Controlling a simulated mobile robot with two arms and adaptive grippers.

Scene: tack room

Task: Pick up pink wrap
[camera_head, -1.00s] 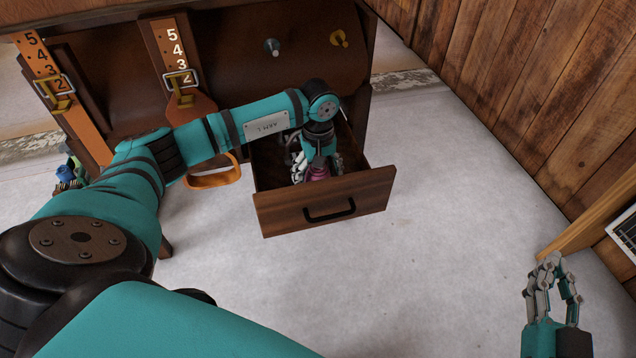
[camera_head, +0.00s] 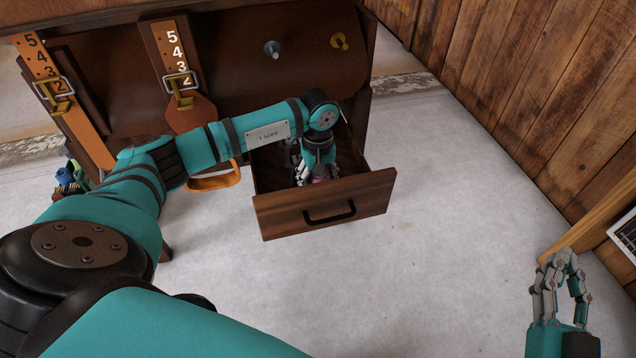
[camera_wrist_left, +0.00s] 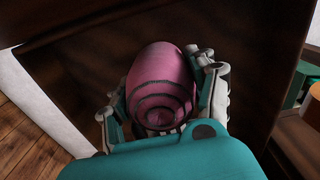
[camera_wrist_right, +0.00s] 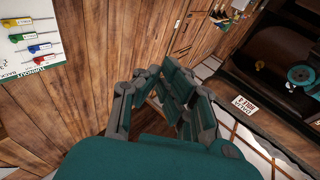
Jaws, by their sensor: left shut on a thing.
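The pink wrap (camera_wrist_left: 162,82) is a rounded roll with dark spiral lines on its end, seen in the left wrist view between my left fingers. My left gripper (camera_wrist_left: 165,98) is shut on it, with a finger on each side.
The drawer front with its black handle (camera_head: 330,213) stands out from the brown cabinet (camera_head: 300,75). An orange loop (camera_head: 214,180) hangs left of the drawer. Plank walls (camera_head: 550,90) bound the right. The pale floor (camera_head: 430,220) is clear.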

